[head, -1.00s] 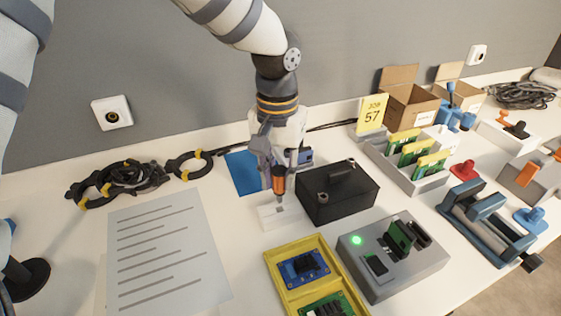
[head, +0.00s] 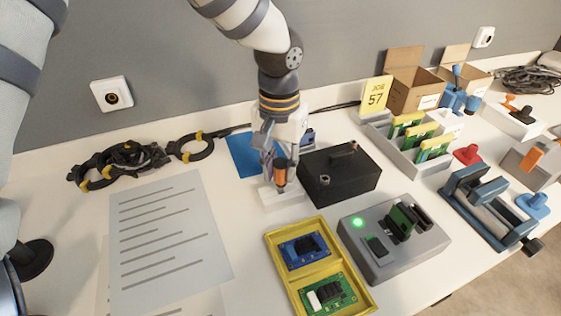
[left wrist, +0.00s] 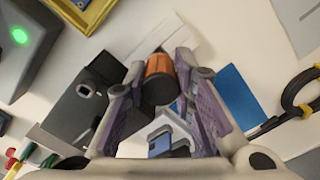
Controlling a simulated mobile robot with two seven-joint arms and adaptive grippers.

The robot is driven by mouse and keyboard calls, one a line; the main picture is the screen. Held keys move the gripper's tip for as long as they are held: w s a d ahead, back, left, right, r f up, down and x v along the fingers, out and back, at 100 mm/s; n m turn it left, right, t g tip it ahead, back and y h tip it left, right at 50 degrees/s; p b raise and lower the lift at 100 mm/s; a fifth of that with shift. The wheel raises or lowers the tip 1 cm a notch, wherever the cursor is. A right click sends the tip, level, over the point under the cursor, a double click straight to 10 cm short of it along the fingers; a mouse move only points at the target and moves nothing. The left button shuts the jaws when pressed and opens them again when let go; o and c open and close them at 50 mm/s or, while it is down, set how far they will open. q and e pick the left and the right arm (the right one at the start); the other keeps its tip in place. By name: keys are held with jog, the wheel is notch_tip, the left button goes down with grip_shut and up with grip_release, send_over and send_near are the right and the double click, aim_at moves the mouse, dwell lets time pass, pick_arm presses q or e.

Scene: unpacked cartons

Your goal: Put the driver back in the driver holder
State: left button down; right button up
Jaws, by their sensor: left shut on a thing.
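The driver has an orange handle with black ends (head: 280,176). My left gripper (head: 279,170) is shut on its handle and holds it about upright, handle up. The driver holder looks to be the low white block (head: 293,198) on the table directly below. The driver's lower end is at the block; whether its tip is in a hole cannot be made out. In the left wrist view the driver handle (left wrist: 160,78) sits between the two fingers, with the white block (left wrist: 183,42) partly hidden behind it. My right gripper is not in view.
A black box (head: 340,176) stands close to the right of the white block. A yellow tray with circuit boards (head: 276,266) and a grey fixture with a green light (head: 385,262) are in front. A blue sheet (head: 242,158) lies behind left. A printed page (head: 170,240) lies left.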

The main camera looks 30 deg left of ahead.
pick_arm(q)
jog(key=shift+f, duration=0.65)
jog(key=c, duration=1.3)
grip_release()
notch_tip(320, 180, up, 12)
jog(key=shift+s, duration=0.1)
jog(key=shift+f, duration=0.1)
